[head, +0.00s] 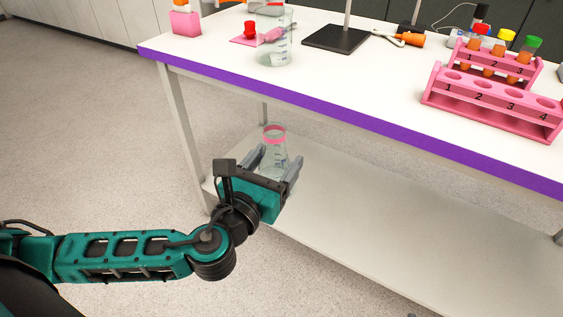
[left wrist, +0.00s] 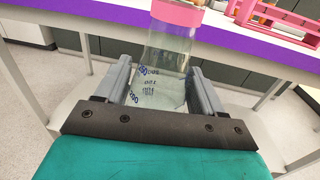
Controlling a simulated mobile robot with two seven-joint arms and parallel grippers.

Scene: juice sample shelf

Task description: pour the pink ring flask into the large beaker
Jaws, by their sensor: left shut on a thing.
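The pink ring flask (head: 273,147) is a clear conical flask with a pink band at its neck. My left gripper (head: 277,168) is shut on it and holds it about upright, in front of the table's purple edge and below the tabletop. In the left wrist view the flask (left wrist: 163,70) stands between the two grey fingers of the gripper (left wrist: 162,88), with blue and dark markings on its glass. The large beaker (head: 276,45) is clear glass and stands on the tabletop near its front edge, beyond the flask. My right gripper is not in view.
The white table (head: 345,75) has a purple front edge and a lower shelf (head: 370,235). A pink tube rack (head: 490,105) with several capped tubes stands at the right. A dark stand base (head: 337,38) is right of the beaker. A pink box (head: 186,22) stands at the left corner.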

